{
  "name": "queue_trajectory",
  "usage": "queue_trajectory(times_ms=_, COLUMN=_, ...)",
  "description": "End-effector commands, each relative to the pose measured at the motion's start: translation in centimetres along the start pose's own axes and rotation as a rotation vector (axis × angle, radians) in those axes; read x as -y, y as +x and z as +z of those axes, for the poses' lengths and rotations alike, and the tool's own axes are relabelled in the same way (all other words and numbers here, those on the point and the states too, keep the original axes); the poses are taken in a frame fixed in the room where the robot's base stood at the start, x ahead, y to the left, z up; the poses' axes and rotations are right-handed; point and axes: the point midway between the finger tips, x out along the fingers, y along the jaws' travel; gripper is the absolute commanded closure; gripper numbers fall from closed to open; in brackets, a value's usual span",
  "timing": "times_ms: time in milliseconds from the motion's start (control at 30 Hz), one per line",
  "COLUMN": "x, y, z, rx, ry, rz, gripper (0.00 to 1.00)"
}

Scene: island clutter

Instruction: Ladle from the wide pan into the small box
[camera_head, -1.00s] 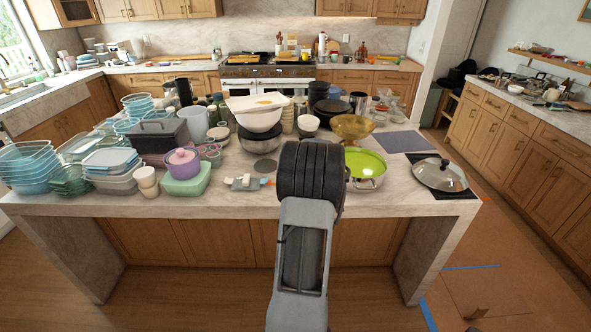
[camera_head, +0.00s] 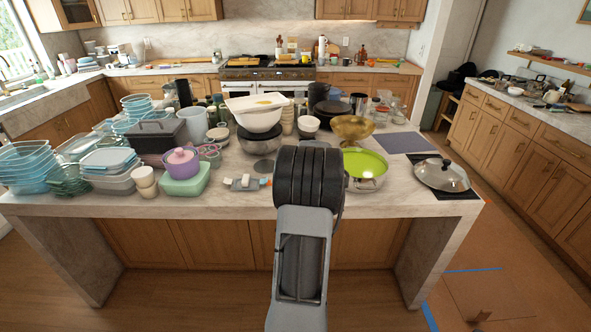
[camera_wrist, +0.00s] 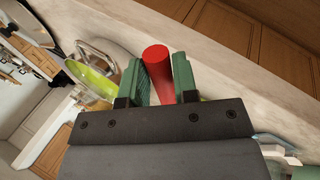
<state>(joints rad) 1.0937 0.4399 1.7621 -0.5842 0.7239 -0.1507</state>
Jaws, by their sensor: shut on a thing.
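The wide pan (camera_head: 365,170), metal with a bright green inside, stands on the island just right of my arm. In the wrist view it is at the upper left (camera_wrist: 92,80). My gripper (camera_wrist: 159,76) has green fingers shut on a red cylindrical handle (camera_wrist: 157,62). The rest of that tool is hidden, so I cannot see a ladle bowl. In the head view my arm hides the gripper. I cannot tell which container is the small box; a pale green box (camera_head: 184,181) stands left of my arm with a purple pot (camera_head: 182,161) on it.
A glass lid (camera_head: 441,175) lies at the right end of the island. Stacked containers (camera_head: 27,166) crowd the left. The island's front edge has a narrow free strip.

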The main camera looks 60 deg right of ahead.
Motion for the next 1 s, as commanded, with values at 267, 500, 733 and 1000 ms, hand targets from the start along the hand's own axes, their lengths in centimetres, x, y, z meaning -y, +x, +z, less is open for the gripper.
queue_trajectory(times_ms=267, x=0.06, y=0.12, z=-0.03, rx=-0.001, ry=-0.001, rz=0.013, gripper=1.0)
queue_trajectory(times_ms=500, x=0.1, y=0.15, z=-0.03, rx=-0.003, ry=-0.002, rz=0.045, gripper=1.0)
queue_trajectory(times_ms=733, x=-0.04, y=-0.13, z=-0.01, rx=-0.002, ry=-0.002, rz=0.053, gripper=1.0)
queue_trajectory(times_ms=1000, x=-0.03, y=-0.12, z=-0.02, rx=-0.002, ry=-0.002, rz=0.053, gripper=1.0)
